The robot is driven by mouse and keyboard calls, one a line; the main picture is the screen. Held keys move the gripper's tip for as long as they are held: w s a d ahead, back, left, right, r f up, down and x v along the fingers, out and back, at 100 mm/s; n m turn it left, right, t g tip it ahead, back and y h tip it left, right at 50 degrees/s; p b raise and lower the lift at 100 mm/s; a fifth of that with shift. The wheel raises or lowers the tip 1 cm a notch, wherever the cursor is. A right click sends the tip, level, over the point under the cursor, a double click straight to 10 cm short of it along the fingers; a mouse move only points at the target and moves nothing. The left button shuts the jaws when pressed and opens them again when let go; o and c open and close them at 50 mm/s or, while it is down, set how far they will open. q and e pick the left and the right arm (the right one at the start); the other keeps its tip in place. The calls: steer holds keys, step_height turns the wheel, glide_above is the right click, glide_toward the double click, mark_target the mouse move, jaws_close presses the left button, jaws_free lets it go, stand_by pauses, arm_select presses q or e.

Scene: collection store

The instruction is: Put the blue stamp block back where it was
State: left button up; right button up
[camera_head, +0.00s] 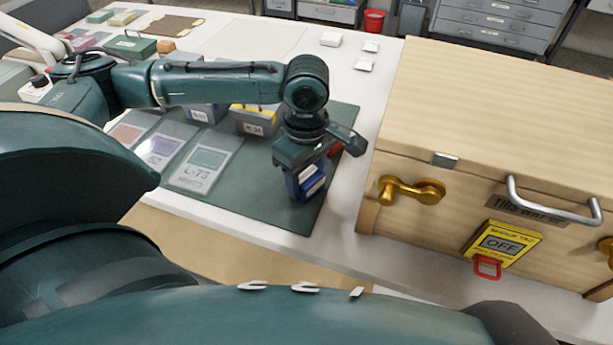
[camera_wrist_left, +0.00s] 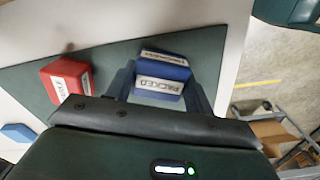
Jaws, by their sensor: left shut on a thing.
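The blue stamp block (camera_head: 311,184) is between the fingers of my left gripper (camera_head: 300,172), over the front right part of the dark green mat (camera_head: 285,211). My left gripper points down and is shut on it. In the left wrist view the blue stamp block (camera_wrist_left: 165,72) shows white labels, one reading PACKED, between the two fingers (camera_wrist_left: 160,88). I cannot tell whether its underside touches the mat. A red stamp block (camera_wrist_left: 66,80) stands apart on the mat beside it; in the head view it is mostly hidden behind the gripper (camera_head: 336,150). My right gripper is not in view.
Sleeved cards, one marked L-73 (camera_head: 203,162), lie left on the mat. A large wooden crate (camera_head: 455,160) with brass latches stands close on the right. Small white blocks (camera_head: 364,66) lie behind.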

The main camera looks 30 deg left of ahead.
mark_target(307, 175)
arm_select(q)
steer(key=shift+f, duration=0.45)
steer(key=shift+f, duration=0.1)
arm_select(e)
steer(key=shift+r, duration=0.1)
arm_select(q)
steer(key=o, duration=0.8)
step_height(307, 175, up, 12)
steer(key=shift+r+p, duration=0.15)
steer(key=shift+p, duration=0.65)
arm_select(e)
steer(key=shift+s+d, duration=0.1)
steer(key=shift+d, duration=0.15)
